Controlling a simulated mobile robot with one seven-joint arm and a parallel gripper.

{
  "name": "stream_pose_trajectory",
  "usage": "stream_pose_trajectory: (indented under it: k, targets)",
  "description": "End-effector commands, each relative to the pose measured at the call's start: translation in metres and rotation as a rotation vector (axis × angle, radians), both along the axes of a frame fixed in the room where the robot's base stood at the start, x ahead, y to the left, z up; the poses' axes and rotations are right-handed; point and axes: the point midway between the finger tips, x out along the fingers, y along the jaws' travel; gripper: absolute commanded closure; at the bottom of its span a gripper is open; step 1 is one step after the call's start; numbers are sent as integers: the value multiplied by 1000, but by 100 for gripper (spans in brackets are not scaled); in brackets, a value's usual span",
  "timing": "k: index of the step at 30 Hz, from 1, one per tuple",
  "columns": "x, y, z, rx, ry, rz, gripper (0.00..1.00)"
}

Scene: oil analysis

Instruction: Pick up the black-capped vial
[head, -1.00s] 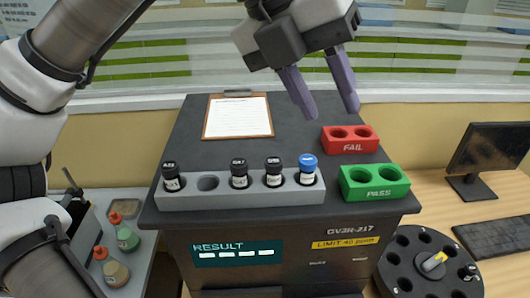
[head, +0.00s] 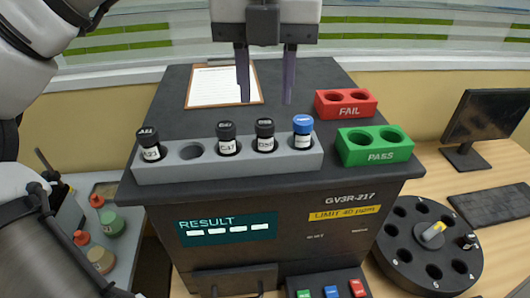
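Three black-capped vials stand upright in the grey rack (head: 170,177): one at the left end (head: 150,145), one near the middle (head: 227,138) and one just right of it (head: 265,135). Their small labels are hard to read. A blue-capped vial (head: 303,132) stands at the rack's right end. The second hole from the left (head: 191,151) is empty. My gripper (head: 266,100) points downward, open and empty.
A red FAIL block (head: 346,103) and a green PASS block (head: 374,147), with empty holes, sit right of the rack. A clipboard (head: 201,90) lies behind it. A black carousel (head: 410,255) holding a dark-capped vial (head: 467,241) is at lower right, near a monitor (head: 487,115).

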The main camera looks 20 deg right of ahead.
Motion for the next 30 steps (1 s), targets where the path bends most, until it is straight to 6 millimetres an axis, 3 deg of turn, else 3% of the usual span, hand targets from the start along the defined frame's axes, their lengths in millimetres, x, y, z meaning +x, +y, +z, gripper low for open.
stream_pose_trajectory:
  k: [8,18,28,30]
  targets:
    - [-1,0,-19,-2,1,-3,64]
    - [-1,1,-58,-4,0,-3,64]
    - [-1,1,-63,-4,-3,-1,64]
    - [-1,1,-63,-4,-3,-1,73]
